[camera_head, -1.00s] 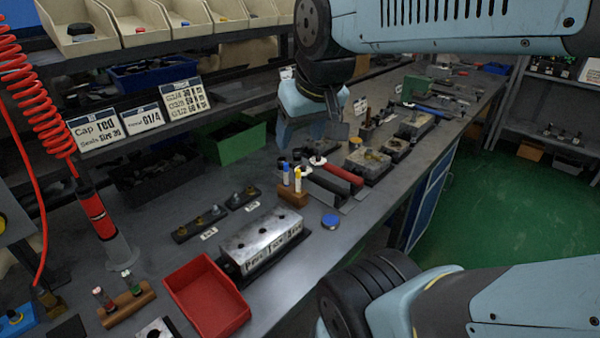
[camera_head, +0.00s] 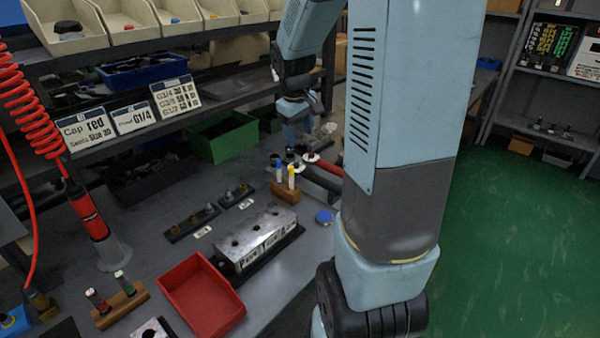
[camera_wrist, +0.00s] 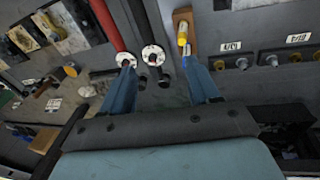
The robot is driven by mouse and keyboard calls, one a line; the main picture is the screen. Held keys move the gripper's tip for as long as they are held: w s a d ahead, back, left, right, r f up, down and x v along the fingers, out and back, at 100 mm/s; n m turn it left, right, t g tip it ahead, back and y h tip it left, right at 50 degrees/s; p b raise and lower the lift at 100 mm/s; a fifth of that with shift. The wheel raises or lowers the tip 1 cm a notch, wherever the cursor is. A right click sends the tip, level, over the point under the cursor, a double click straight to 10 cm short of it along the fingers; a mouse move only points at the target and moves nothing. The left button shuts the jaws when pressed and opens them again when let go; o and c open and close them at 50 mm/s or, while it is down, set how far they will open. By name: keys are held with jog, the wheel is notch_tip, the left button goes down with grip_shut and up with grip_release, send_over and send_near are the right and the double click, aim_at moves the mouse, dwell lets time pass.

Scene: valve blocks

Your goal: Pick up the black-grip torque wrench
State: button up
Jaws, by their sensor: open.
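The black-grip torque wrench (camera_wrist: 138,18) shows in the wrist view as a dark bar with a pale round head. Its round head lies between my fingertips in that picture; I cannot tell the height gap. In the head view the dark wrench (camera_head: 322,180) is partly hidden by my arm. A red-grip wrench (camera_wrist: 104,22) lies beside it, also with a round head. My gripper (camera_wrist: 158,66) is open and empty, its fingers pointing at the bench near the wrench heads. In the head view my gripper (camera_head: 298,145) is above the back of the bench.
A wooden block (camera_head: 286,194) with yellow- and blue-topped tools stands close to the wrenches. A metal valve block (camera_head: 258,238) and a red tray (camera_head: 201,296) are nearer. A green bin (camera_head: 222,138) and the shelf are behind. My arm hides the right part of the bench.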

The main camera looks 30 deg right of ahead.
jog(key=n+g, duration=0.1)
send_near(308, 172)
jog(key=f, duration=0.3)
jog(key=d+f, duration=0.1)
jog(key=f, duration=0.2)
jog(key=shift+d+f, duration=0.15)
jog(key=shift+f, duration=0.15)
jog(key=shift+w+d+f, duration=0.15)
jog(key=shift+w+f, duration=0.05)
jog(key=shift+f, duration=1.05)
jog(key=shift+w+d+f, duration=0.15)
jog(key=shift+f, duration=1.15)
jog(key=shift+c, duration=0.2)
grip_shut()
